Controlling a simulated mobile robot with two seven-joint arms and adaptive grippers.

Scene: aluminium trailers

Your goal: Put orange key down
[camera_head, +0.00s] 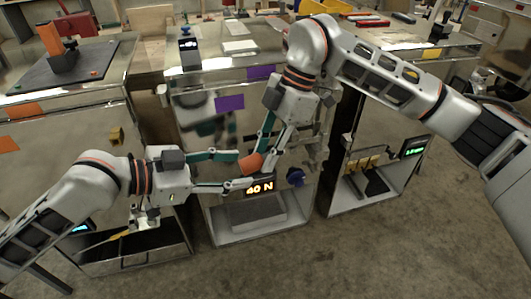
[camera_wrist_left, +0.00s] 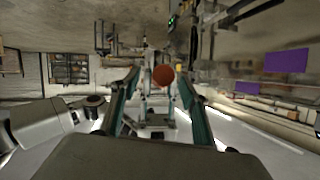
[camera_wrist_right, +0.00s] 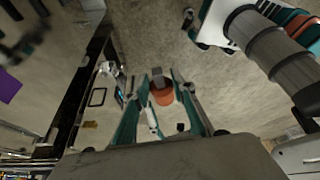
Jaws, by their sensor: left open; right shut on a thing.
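The orange key (camera_head: 251,163) is a short orange cylinder in front of the middle trailer. My right gripper (camera_head: 264,160) reaches down from above and is shut on it. In the right wrist view the key (camera_wrist_right: 163,97) sits between the fingertips, with a grey part on it. My left gripper (camera_head: 235,172) is open, pointing right, with its fingertips close to the key. In the left wrist view the key (camera_wrist_left: 163,75) appears as a round orange end between the spread fingers. I cannot tell whether the left fingers touch it.
The middle trailer has a lit force display (camera_head: 260,188), a blue knob (camera_head: 295,177) and purple patches (camera_head: 229,104). Yellow pieces (camera_head: 361,163) are in the right trailer bay, near a green display (camera_head: 414,147). A small yellow piece (camera_head: 117,135) is on the left trailer's front.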

